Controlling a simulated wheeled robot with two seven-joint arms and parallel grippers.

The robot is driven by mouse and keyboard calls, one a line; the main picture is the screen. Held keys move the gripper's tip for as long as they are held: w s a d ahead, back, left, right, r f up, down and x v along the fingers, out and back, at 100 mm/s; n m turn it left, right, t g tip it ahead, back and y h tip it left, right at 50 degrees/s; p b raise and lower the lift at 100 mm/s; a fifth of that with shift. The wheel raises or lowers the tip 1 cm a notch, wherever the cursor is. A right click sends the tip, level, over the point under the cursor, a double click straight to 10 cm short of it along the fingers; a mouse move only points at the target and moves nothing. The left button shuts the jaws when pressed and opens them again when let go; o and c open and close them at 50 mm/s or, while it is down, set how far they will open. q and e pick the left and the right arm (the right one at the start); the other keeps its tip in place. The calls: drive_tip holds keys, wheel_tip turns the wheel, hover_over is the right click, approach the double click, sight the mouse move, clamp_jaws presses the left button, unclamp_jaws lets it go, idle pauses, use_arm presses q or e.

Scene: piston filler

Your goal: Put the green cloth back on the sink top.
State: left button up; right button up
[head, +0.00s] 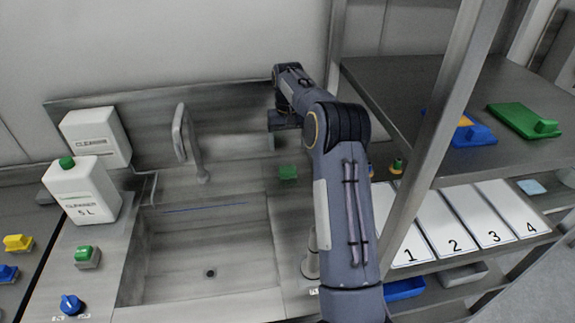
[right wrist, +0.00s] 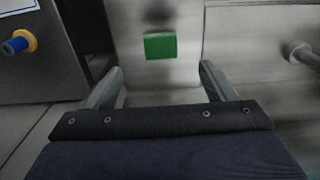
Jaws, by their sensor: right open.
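The green cloth (head: 288,172) is a small folded square lying on the sink top (head: 240,178), just beyond the basin's far right corner. In the right wrist view the cloth (right wrist: 160,46) shows ahead of the fingertips, between their lines and apart from them. My right gripper (head: 284,124) is at the back of the sink, behind the cloth in the head view. The right wrist view shows its two fingers (right wrist: 162,80) spread, with nothing between them. My left gripper is not in view.
The sink basin (head: 205,250) is empty, with a faucet (head: 188,145) behind it. A white canister (head: 82,190) stands on the left. A steel shelf post (head: 430,125) rises on the right, beside numbered white panels (head: 450,225).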

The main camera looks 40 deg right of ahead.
drive_tip(key=s+a+r+n+t+y, duration=0.2)
drive_tip(key=s+a+r+t, duration=0.1)
drive_tip(key=s+a+r, duration=0.95)
drive_tip(key=s+a+f+n+t+y, duration=0.1)
drive_tip(key=s+a+f, duration=0.2)
drive_tip(key=s+a, duration=0.4)
drive_tip(key=s+a+f+n+t, duration=0.1)
drive_tip(key=s+a+f, duration=0.3)
drive_tip(key=s, duration=0.9)
drive_tip(key=a, duration=0.3)
drive_tip(key=shift+s+a+f+t+y, duration=0.25)
drive_tip(key=shift+s+a+t+y, duration=0.05)
drive_tip(key=shift+a+y, duration=0.1)
